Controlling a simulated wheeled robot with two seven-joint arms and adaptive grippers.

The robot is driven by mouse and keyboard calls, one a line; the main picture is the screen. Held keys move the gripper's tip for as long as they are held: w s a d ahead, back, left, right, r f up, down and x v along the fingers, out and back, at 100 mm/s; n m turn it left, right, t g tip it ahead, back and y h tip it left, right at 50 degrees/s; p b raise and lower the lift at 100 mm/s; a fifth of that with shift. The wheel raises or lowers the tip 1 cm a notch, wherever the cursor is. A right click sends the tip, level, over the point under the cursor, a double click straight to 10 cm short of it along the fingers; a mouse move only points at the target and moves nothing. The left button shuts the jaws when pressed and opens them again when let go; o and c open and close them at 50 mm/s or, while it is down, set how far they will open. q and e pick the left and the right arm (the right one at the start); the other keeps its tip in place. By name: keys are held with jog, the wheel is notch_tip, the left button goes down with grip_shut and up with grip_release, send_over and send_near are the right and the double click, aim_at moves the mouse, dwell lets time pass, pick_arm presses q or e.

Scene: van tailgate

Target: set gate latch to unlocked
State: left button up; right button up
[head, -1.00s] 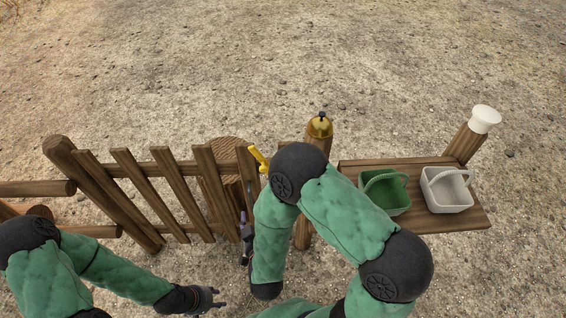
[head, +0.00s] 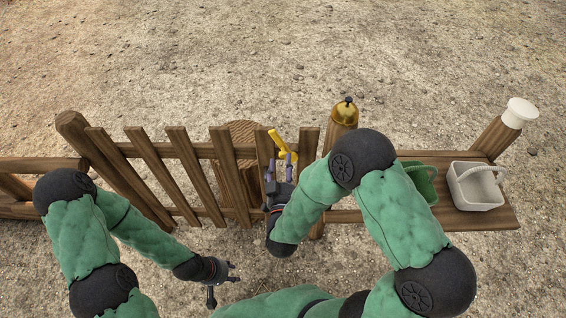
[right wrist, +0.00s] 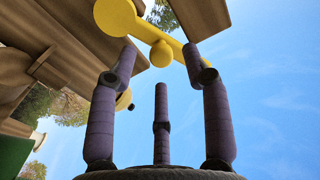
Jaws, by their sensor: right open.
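The yellow gate latch (head: 281,147) sits at the top of the wooden gate (head: 222,165), near its right end, with its lever tilted. In the right wrist view the latch (right wrist: 118,16) shows as a yellow disc with an arm running to the right and a round knob below it. My right gripper (head: 280,164) is open just in front of the latch. In the right wrist view its fingertips (right wrist: 160,58) lie either side of the knob; I cannot tell whether they touch it. My left gripper (head: 226,276) is low and apart from the gate, its fingers spread and empty.
A brass bell (head: 345,111) tops the post right of the latch. A wooden shelf (head: 497,215) at right bears a green basket (head: 421,180), partly hidden by my right arm, and a white basket (head: 476,187). A stump (head: 242,132) stands behind the gate.

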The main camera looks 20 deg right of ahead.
jog(key=shift+x, duration=1.05)
grip_shut()
jog(key=shift+s, duration=0.1)
